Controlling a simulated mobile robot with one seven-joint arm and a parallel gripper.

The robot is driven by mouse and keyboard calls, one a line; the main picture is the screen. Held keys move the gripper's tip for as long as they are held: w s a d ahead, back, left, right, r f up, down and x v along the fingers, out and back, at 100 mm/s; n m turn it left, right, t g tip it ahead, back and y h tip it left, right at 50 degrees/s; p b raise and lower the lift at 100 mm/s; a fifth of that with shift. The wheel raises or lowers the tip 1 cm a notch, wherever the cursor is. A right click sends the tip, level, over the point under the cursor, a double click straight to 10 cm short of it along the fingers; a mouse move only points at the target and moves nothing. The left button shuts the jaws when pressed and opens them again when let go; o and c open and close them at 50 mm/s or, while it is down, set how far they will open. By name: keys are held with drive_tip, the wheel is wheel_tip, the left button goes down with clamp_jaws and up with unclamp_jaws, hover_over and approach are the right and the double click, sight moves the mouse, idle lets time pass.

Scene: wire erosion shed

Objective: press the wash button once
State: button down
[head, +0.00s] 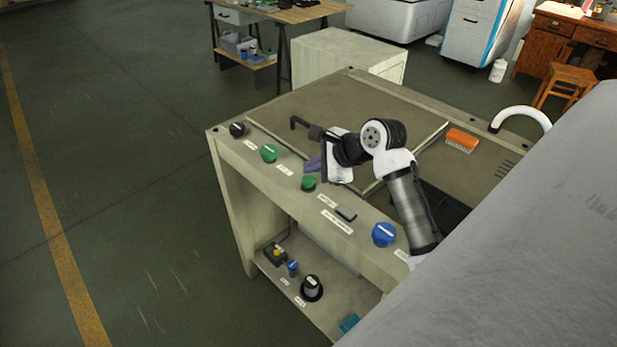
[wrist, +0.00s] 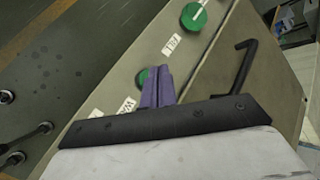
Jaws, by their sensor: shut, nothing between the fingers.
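Two green round buttons stand on the front rail of the machine table. In the wrist view this button (wrist: 141,79) sits by a label starting with "W" (wrist: 124,107), apparently the wash button. The other green button (head: 269,153), also in the wrist view (wrist: 193,15), has its own label (wrist: 171,45). My gripper (head: 313,164) has purple fingers, shut and empty. In the wrist view the fingers (wrist: 158,86) partly cover the near button's right side. I cannot tell whether they touch it.
A black knob (head: 237,129), a grey rectangular switch (head: 346,213) and a blue knob (head: 384,234) share the rail. A black bent rod (head: 300,122) rises beside my gripper. An orange brush (head: 461,140) lies on the tabletop. A lower shelf holds a black knob (head: 312,287).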

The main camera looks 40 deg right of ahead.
sight(313, 180)
drive_tip(key=shift+f, duration=0.2)
idle(0.6)
drive_tip(key=shift+f, duration=0.25)
drive_tip(key=shift+f, duration=0.55)
idle(0.6)
drive_tip(key=shift+r, duration=0.1)
drive_tip(key=shift+r+p, duration=0.85)
drive_tip(key=shift+p, duration=0.25)
wheel_tip(313, 180, up, 5)
drive_tip(key=p, duration=0.4)
drive_tip(key=shift+p, duration=0.35)
idle(0.3)
